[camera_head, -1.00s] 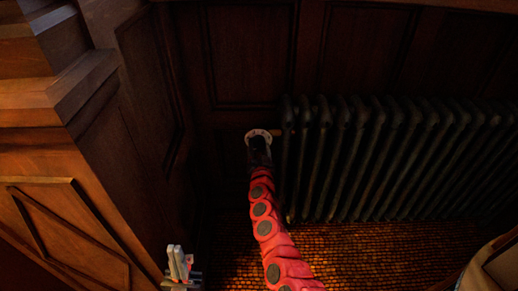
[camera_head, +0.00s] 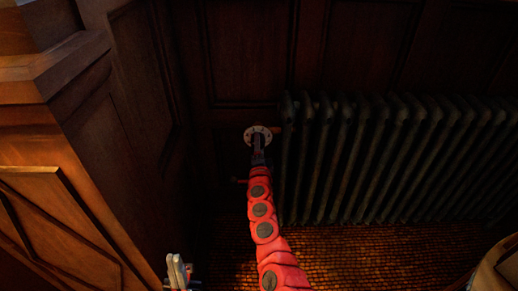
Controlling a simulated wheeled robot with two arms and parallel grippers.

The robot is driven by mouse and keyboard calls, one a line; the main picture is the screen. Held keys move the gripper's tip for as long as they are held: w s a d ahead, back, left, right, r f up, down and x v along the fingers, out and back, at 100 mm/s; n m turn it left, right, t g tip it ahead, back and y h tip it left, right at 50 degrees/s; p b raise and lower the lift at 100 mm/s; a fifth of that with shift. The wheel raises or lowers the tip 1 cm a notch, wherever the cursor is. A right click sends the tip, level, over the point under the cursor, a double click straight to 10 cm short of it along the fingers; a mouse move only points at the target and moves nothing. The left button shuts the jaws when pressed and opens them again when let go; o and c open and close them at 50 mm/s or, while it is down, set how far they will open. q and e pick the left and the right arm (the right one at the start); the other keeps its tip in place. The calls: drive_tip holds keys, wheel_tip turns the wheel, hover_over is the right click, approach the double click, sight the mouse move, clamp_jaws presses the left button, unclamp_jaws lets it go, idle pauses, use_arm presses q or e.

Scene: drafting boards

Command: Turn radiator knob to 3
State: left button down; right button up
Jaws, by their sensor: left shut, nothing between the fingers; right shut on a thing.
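The radiator knob (camera_head: 249,131) shows as a round, pale dial with dark marks, at the left end of the dark ribbed radiator (camera_head: 375,155). The marks are too small to read. My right gripper (camera_head: 258,145), at the end of the red arm, is at the knob and shut on it; its fingertips cover the dial's lower middle. My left gripper (camera_head: 178,268) is at the bottom edge, shut and empty, well below and left of the knob.
Dark wood panelling (camera_head: 245,60) stands behind the radiator. A wooden cabinet or pillar (camera_head: 60,200) fills the left side. The woven floor (camera_head: 350,255) is clear in front of the radiator. A pale-topped object (camera_head: 497,268) sits at the bottom right corner.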

drive_tip(key=m+b, duration=0.2)
drive_tip(key=m, duration=0.2)
drive_tip(key=shift+f, duration=0.2)
drive_tip(key=shift+m+b, duration=0.3)
drive_tip(key=shift+m, duration=0.8)
drive_tip(key=shift+m+h, duration=0.3)
drive_tip(key=shift+h, duration=0.1)
drive_tip(key=o, duration=1.4)
drive_tip(key=shift+r, duration=0.1)
drive_tip(key=shift+s, duration=0.15)
